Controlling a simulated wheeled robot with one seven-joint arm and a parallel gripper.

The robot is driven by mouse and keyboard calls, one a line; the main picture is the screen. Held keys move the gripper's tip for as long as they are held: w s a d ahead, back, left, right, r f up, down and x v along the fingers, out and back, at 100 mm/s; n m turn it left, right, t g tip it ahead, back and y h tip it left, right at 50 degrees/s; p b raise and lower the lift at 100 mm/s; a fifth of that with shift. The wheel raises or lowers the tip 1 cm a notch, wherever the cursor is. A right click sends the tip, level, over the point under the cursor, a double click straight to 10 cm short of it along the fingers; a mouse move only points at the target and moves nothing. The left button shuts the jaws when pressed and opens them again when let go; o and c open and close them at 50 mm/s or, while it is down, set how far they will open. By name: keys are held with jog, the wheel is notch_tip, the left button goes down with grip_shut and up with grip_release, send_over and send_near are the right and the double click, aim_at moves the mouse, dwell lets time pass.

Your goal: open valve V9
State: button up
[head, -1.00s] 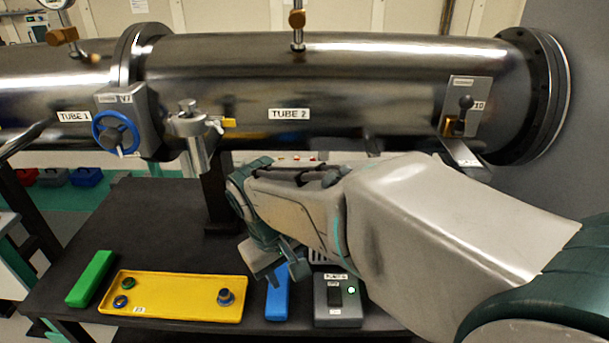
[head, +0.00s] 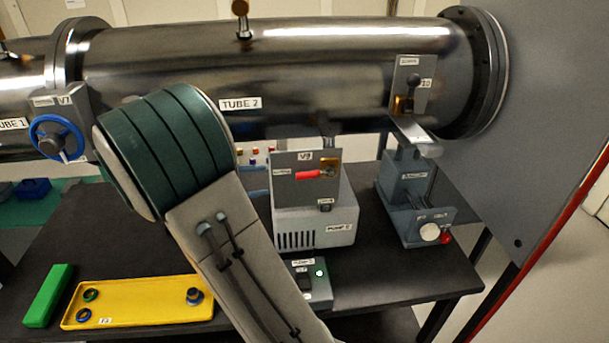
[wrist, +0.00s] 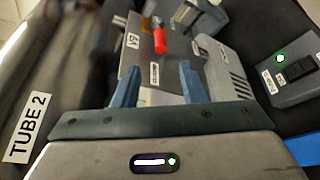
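Valve V9 is a grey panel (head: 290,160) under TUBE 2, above the pump box. Its red lever (head: 316,174) lies about level, pointing left from a brass-coloured mount. Small labels sit by the lever's left end and below the mount, too small to read surely. In the wrist view the V9 panel (wrist: 138,54) and the red lever (wrist: 160,40) show beyond my fingertips. My gripper (wrist: 156,80) is open, with a gap between its two blue-grey fingers and nothing held. The lever is apart from both fingers. In the head view my arm hides the gripper.
TUBE 2 (head: 290,75) runs close above the valve. The pump box (head: 315,222) stands behind and below the panel. A switch box with a green light (head: 312,285), a yellow tray (head: 140,304) and a grey device (head: 410,200) stand on the black table. Blue-wheeled V7 (head: 58,137) is left.

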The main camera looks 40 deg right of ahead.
aim_at(296, 177)
jog(key=p+x, duration=0.1)
jog(key=x, duration=1.1)
jog(key=shift+s+d+p, duration=0.2)
jog(key=shift+d+p, duration=0.1)
jog(key=shift+p, duration=0.05)
grip_shut()
jog(key=shift+f, duration=0.1)
